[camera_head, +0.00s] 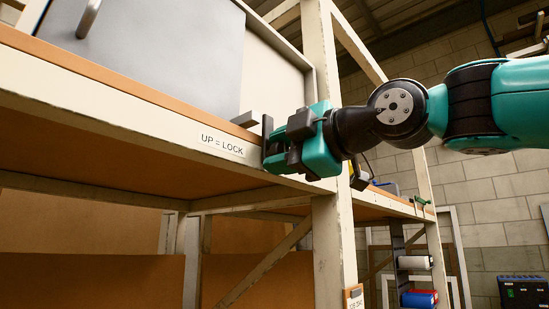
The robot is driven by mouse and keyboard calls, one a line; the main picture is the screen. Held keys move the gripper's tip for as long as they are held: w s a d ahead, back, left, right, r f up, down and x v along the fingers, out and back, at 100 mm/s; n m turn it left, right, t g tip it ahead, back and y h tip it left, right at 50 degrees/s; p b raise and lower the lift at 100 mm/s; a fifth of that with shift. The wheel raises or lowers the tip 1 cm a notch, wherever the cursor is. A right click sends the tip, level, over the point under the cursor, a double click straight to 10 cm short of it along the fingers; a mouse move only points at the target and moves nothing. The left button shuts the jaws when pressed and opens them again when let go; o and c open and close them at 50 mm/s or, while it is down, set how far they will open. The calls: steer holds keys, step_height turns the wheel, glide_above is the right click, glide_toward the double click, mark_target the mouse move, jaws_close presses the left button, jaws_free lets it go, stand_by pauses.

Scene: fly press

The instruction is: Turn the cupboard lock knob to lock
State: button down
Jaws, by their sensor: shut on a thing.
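The lock knob (245,119) shows as a short grey bar at the cupboard's lower right, just left of my gripper. My gripper (270,138), teal with dark fingers, reaches in from the right and is shut on the knob. The fingers and gripper body hide most of the knob, so its exact turn angle is unclear. A white label (222,145) reading "UP = LOCK" is on the shelf edge below the knob.
A cream rack post (327,235) stands directly below and behind my gripper. The shelf's front beam (100,108) runs along under the cupboard. More shelving with red and blue items (420,299) stands at right.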

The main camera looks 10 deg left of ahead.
stand_by(0.4)
steer(key=c, duration=0.7)
jaws_free()
steer(key=shift+o, duration=0.2)
steer(key=b+v, duration=0.4)
steer(key=v, duration=1.3)
steer(key=shift+d, duration=0.2)
